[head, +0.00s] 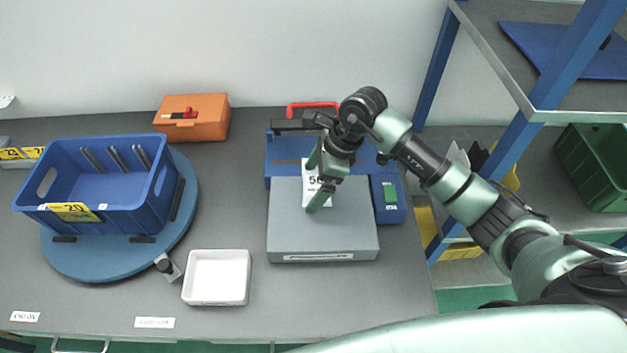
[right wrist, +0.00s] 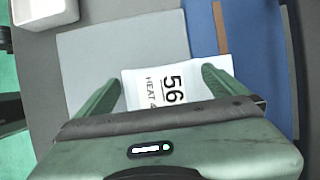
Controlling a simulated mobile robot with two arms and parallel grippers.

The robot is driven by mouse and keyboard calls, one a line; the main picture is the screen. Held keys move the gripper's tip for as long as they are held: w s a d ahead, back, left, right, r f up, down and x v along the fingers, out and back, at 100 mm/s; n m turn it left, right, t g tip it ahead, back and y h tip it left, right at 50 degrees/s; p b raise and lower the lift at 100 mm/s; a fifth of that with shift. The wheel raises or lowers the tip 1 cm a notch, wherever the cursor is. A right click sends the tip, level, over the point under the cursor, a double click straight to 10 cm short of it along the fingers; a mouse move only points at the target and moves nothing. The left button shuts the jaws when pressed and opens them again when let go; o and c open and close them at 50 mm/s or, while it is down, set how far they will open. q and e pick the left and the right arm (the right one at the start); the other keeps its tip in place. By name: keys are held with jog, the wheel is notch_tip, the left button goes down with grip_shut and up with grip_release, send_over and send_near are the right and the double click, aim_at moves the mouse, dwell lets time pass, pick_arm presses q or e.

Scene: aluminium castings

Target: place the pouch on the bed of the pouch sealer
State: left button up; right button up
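The pouch (head: 311,184) is white with a printed "56". It lies across the rear left part of the grey bed (head: 345,235) of the blue pouch sealer (head: 283,153), reaching its blue body. In the right wrist view the pouch (right wrist: 168,88) also reads "HEAT", and the grey bed (right wrist: 90,50) shows beside it. My right gripper (head: 317,182) is over the pouch, fingers apart. In the right wrist view the right finger overlaps the pouch's edge, and the left finger is beside it; I see no clamping. My left gripper is not in view.
A white tray (head: 216,301) stands left of the sealer. A blue crate (head: 125,215) sits on a blue turntable (head: 95,268). An orange case (head: 212,115) is at the back. Blue shelving (head: 440,70) rises at right. Bare table lies in front of the sealer.

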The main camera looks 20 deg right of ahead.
jog(key=shift+r, duration=0.2)
jog(key=shift+d+r, duration=0.15)
jog(key=shift+r, duration=0.05)
jog(key=b+v, duration=0.3)
jog(key=v, duration=0.8)
jog(key=shift+r+b, duration=0.2)
jog(key=shift+b, duration=0.15)
jog(key=shift+s+d, duration=0.1)
